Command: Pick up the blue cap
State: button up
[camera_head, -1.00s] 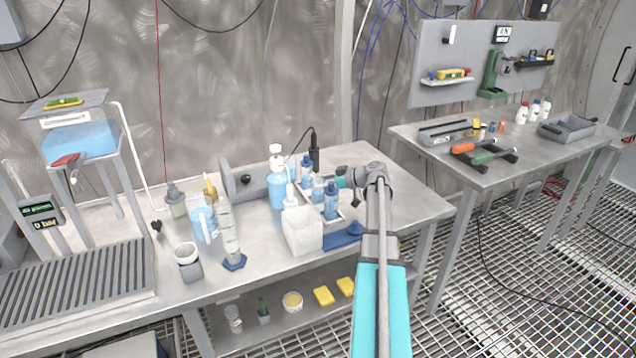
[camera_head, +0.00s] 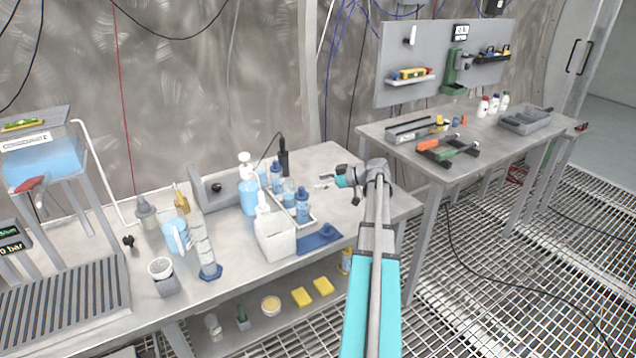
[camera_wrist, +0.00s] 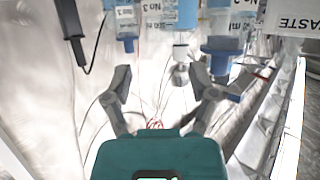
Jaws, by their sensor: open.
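My gripper (camera_head: 324,182) is open and empty, right of the bottles. In the wrist view, bottles appear upside down beyond my gripper (camera_wrist: 161,80), with blue caps (camera_wrist: 220,45) at their lower ends; one bottle (camera_wrist: 186,18) shows a white neck.
A jug (camera_head: 177,235) and cylinder (camera_head: 204,250) are further left. The bench's right end is clear. A second bench (camera_head: 470,160) stands to the right.

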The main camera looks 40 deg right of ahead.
aim_at(327, 232)
jog(key=z, duration=1.3)
